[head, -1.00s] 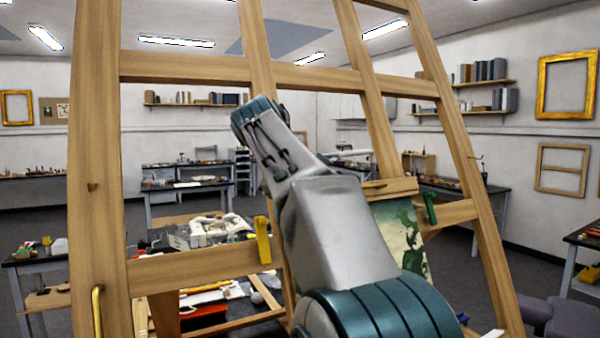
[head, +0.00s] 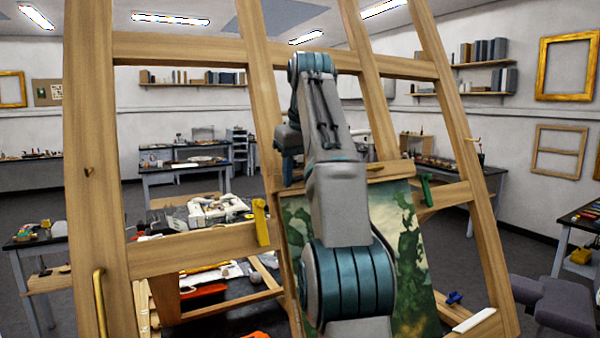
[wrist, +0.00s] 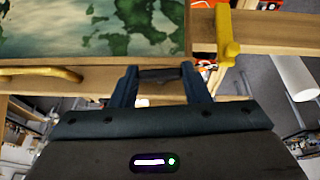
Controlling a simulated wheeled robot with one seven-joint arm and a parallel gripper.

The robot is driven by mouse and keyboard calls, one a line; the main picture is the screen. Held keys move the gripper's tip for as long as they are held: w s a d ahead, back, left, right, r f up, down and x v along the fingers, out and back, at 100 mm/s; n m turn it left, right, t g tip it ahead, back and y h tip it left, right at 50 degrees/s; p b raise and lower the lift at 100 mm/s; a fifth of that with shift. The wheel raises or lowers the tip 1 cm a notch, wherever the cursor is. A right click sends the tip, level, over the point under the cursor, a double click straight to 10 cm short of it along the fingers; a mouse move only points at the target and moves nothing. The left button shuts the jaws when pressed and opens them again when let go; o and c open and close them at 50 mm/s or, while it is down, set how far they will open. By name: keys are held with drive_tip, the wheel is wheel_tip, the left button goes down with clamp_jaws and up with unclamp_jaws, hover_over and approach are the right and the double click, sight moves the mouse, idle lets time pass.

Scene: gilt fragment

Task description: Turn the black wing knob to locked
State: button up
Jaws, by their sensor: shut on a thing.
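The black wing knob (wrist: 160,75) shows in the wrist view as a dark bar between the two fingers of my gripper (wrist: 162,78). My gripper is shut on it, one finger at each side. The knob lies just off the edge of the painting, against a wooden bar of the easel. Its lock marking cannot be read. In the head view my own arm hides the knob and the fingertips; only the dark wrist end shows, left of the arm.
The large wooden easel frame (head: 92,200) stands close around my arm. A green-toned painting (head: 405,235) rests on it. A yellow clamp (head: 261,222) and a green clamp (head: 426,190) sit at its sides. A brass handle (head: 99,303) is on the left post. Work tables stand behind.

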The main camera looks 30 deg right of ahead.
drive_tip(key=shift+d+f+m+y, duration=0.1)
drive_tip(key=shift+f+m+y, duration=0.1)
drive_tip(key=shift+m+y, duration=0.2)
idle(0.5)
drive_tip(key=o, duration=1)
drive_tip(key=shift+r, duration=0.1)
